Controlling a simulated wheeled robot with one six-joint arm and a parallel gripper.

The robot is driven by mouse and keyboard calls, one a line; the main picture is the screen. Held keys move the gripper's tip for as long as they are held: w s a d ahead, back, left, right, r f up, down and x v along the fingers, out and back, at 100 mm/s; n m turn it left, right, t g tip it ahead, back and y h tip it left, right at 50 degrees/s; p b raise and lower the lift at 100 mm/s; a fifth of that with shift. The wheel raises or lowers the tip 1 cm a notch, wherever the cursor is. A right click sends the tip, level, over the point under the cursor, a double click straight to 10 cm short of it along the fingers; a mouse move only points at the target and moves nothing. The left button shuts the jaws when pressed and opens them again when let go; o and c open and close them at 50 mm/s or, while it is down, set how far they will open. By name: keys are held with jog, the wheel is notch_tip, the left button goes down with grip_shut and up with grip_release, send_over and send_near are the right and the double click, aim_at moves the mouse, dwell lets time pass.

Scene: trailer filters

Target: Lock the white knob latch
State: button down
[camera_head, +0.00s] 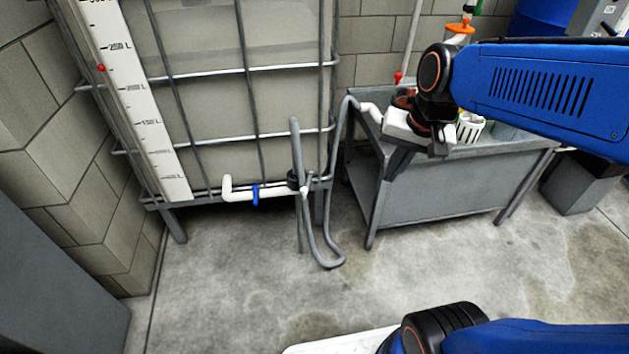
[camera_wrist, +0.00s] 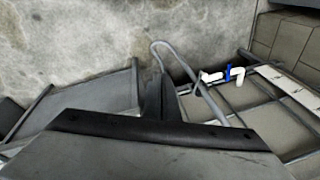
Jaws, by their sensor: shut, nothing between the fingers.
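My gripper (camera_head: 390,174) hangs below the blue arm in front of the grey table's near left side, in the head view. Its dark fingers point down and are together, with nothing held. In the wrist view my gripper (camera_wrist: 158,82) points toward the floor and the grey hose. I cannot make out a white knob latch for certain in either view. The arm and wrist hide part of the table top.
A caged tank (camera_head: 205,110) stands at the left, with a white pipe and blue valve (camera_head: 255,194) low on its front. A grey hose (camera_head: 330,262) loops down to the floor. A grey table (camera_head: 440,190) holds a white slotted cup (camera_head: 470,127).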

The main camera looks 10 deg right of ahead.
jog(key=w+a+f+m+g+y, duration=0.1)
jog(key=w+f+m, duration=0.4)
jog(key=w, duration=0.6)
jog(key=w+a+f+m+g+y, duration=0.2)
jog(key=w+a+f+m, duration=0.3)
jog(key=w, duration=0.6)
jog(key=shift+w+a+f+m+g, duration=0.15)
jog(key=shift+f+m+g, duration=0.15)
jog(key=shift+f+g, duration=0.2)
send_over(308, 182)
jog(key=s+d, duration=0.3)
jog(key=s, duration=0.2)
notch_tip(308, 182, down, 9)
jog(key=shift+s+a, duration=0.1)
jog(key=shift+a, duration=0.75)
